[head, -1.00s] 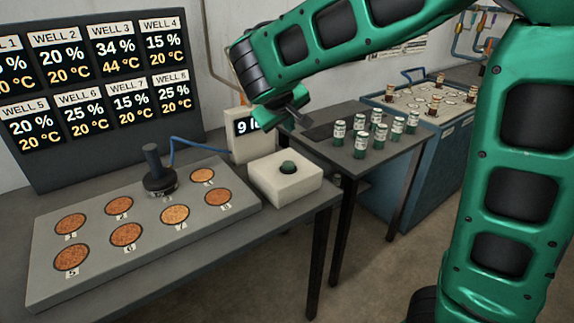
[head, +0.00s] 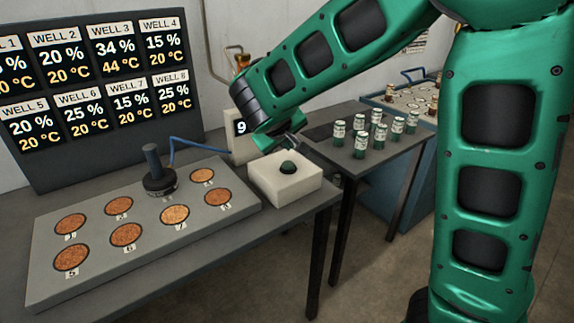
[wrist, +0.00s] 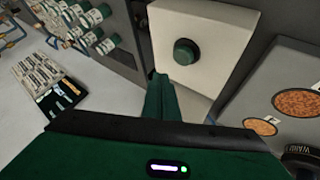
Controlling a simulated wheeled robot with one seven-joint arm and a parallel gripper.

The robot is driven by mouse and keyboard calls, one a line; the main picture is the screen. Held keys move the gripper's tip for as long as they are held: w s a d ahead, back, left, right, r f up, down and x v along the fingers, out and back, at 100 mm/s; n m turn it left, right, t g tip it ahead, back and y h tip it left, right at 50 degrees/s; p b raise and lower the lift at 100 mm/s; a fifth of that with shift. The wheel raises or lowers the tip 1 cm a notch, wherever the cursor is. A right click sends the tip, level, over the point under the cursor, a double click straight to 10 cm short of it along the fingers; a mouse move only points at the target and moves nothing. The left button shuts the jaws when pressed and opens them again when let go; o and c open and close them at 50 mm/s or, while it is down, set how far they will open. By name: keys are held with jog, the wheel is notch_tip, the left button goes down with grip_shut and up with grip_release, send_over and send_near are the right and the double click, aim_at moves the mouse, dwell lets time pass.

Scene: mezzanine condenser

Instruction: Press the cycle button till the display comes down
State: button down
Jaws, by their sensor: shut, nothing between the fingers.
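The dark green cycle button (head: 288,167) sits on top of a cream box (head: 300,188) near the table's right end. In the wrist view the button (wrist: 186,53) is in full sight on its box (wrist: 223,28). My gripper (head: 303,150) is shut and empty, just above and behind the button in the head view. In the wrist view its green fingers (wrist: 158,82) end beside the button, in front of the box, and appear apart from the button. A small pale display (head: 240,128) stands behind the box. It shows a 9; the rest is hidden by my wrist.
A grey plate (head: 95,262) with several numbered copper-coloured wells lies left of the box. A black knobbed tool (head: 158,180) with a blue cable stands on it. A large screen (head: 110,135) lists well percentages and temperatures. Several labelled cans (head: 397,128) stand on the table behind.

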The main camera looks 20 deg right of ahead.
aim_at(287, 166)
jog(key=shift+f, duration=1.45)
jog(key=shift+f, duration=0.1)
dwell(0.9)
jog(key=shift+f, duration=0.25)
jog(key=shift+s+f, duration=0.1)
jog(key=shift+f, duration=0.5)
dwell(0.9)
jog(key=shift+r, duration=1.05)
jog(key=shift+r, duration=2.5)
